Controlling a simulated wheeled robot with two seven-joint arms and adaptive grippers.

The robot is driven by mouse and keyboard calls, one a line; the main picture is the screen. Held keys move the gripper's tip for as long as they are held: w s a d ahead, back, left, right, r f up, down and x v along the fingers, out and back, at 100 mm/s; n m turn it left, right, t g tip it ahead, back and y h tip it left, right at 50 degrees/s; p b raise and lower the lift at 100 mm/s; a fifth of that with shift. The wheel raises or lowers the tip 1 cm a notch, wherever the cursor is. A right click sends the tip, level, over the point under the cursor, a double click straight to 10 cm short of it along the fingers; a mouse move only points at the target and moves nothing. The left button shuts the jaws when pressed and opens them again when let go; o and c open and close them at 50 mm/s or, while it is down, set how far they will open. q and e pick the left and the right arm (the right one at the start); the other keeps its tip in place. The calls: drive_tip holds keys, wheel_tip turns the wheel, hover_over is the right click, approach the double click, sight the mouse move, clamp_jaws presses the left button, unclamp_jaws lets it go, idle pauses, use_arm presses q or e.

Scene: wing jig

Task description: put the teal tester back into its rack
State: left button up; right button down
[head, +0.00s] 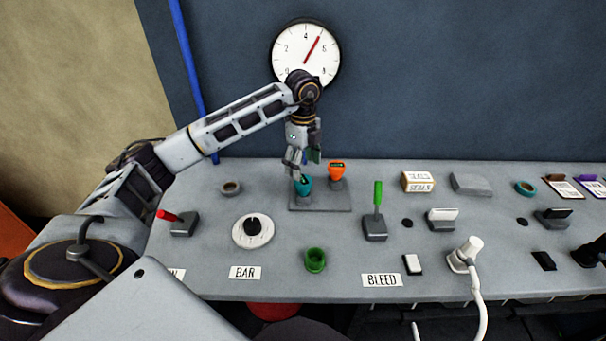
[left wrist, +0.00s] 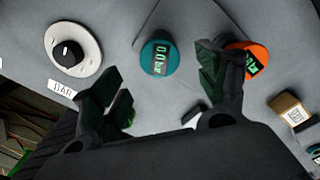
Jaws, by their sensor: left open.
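The teal tester (head: 304,187) stands upright at the left place of the grey rack (head: 322,208); its foot appears to sit in the holder there. The left wrist view shows its round top (left wrist: 159,59) with a lit green display. My left gripper (head: 303,163) is open and points down just above the teal tester. In the left wrist view, its two fingers are spread and the tester shows between and beyond them, with no grip on it. An orange tester (head: 337,171) stands in the right place of the rack. My right gripper cannot be made out.
A green cup (head: 315,261), a round dial (head: 253,231) and a red lever (head: 183,223) lie in front and left. A green lever (head: 376,212) stands right of the rack. A white handpiece with a hose (head: 466,254) is further right. A gauge (head: 306,52) hangs behind.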

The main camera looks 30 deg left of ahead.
use_arm(q)
drive_tip(key=shift+r, duration=2.4)
wheel_tip(320, 180, up, 9)
drive_tip(key=p, duration=0.9)
drive_tip(key=shift+r+p, duration=0.6)
drive_tip(key=shift+f, duration=0.15)
